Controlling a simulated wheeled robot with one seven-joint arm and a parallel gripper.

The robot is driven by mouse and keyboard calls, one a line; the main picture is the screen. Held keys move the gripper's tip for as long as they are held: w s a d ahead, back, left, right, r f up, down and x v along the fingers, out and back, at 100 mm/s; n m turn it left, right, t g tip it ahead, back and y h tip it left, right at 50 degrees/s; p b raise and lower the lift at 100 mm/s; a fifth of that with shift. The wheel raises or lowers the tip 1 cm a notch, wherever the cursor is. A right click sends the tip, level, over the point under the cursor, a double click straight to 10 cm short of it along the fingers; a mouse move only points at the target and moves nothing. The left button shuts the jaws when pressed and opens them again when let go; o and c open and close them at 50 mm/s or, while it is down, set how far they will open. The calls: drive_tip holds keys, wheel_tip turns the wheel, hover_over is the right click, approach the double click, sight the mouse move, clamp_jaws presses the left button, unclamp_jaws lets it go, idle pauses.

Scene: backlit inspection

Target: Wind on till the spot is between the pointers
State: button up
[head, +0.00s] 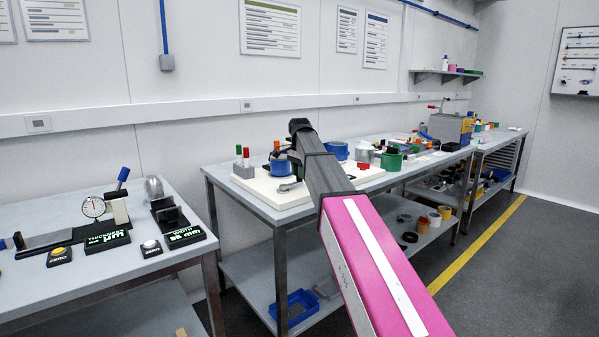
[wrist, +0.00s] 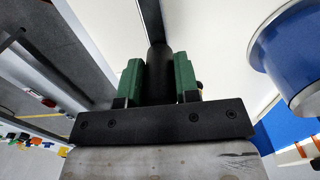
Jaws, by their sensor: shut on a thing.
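My gripper (wrist: 158,78) shows in the wrist view with its two green fingers on either side of a dark upright knob or handle (wrist: 157,62), shut on it. A blue reel-like cylinder with a pale rim (wrist: 292,52) stands to the right, apart from the fingers. A white panel (wrist: 205,35) lies beyond the fingers. In the head view a white slab (head: 262,190) lies on the middle table, with a blue round piece (head: 281,168) on it. My arm hides part of the slab and my gripper there. I cannot make out a spot or pointers.
Red- and green-topped pieces (head: 242,157) stand on the slab's left. Green rings (head: 391,161) and other parts sit to the right. A left table (head: 60,290) holds a dial gauge (head: 93,207). A blue bin (head: 296,308) is on the lower shelf. The floor at right is clear.

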drive_tip(key=shift+s, duration=0.1)
idle(0.3)
drive_tip(key=shift+s+d, duration=0.35)
drive_tip(key=shift+s, duration=0.25)
drive_tip(key=shift+s+d, duration=0.2)
drive_tip(key=shift+s, duration=0.4)
drive_tip(key=shift+s+d, duration=0.1)
drive_tip(key=shift+s, duration=0.65)
